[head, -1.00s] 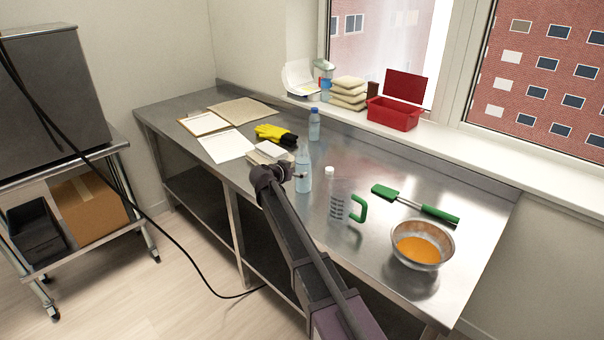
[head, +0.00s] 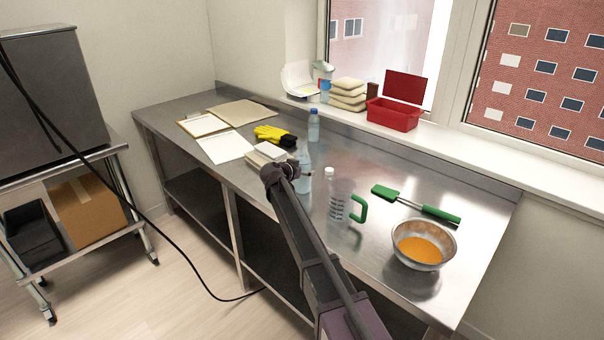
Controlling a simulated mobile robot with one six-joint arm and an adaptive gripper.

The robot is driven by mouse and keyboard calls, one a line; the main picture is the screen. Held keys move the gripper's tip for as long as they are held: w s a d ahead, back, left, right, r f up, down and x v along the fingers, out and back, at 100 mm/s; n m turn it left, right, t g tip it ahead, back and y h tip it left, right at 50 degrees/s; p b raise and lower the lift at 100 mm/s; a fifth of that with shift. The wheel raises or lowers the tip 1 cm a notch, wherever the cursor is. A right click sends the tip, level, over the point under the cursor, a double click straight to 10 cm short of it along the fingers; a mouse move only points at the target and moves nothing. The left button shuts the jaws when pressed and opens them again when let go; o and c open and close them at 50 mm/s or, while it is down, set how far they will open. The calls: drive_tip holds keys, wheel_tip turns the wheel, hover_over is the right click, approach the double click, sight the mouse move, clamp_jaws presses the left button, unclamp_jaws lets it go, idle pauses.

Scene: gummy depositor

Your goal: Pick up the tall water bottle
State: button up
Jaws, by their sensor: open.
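The tall water bottle (head: 304,157) is clear and pale blue and stands upright on the steel table. My gripper (head: 308,173) is open at the bottle's middle, and my wrist covers part of its left side. I cannot tell whether the fingers are around the bottle or just in front of it, or whether they touch it. A smaller blue-capped bottle (head: 313,126) stands farther back, near the window sill.
Yellow-black gloves (head: 273,134) and papers (head: 225,146) lie to the left.

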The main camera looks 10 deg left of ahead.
sight(303, 160)
idle(0.4)
drive_tip(key=c, duration=1)
drive_tip(key=shift+r, duration=0.15)
wheel_tip(303, 160, up, 4)
drive_tip(key=p, duration=0.3)
drive_tip(key=shift+f+p, duration=0.25)
drive_tip(key=shift+p, duration=0.15)
drive_tip(key=s+a, duration=0.2)
drive_tip(key=s, duration=0.5)
drive_tip(key=s+a+r+p, duration=0.1)
drive_tip(key=s+a, duration=0.1)
drive_tip(key=s, duration=0.6)
drive_tip(key=shift+s+a, duration=0.2)
drive_tip(key=shift+a, duration=0.05)
drive_tip(key=shift+r, duration=0.1)
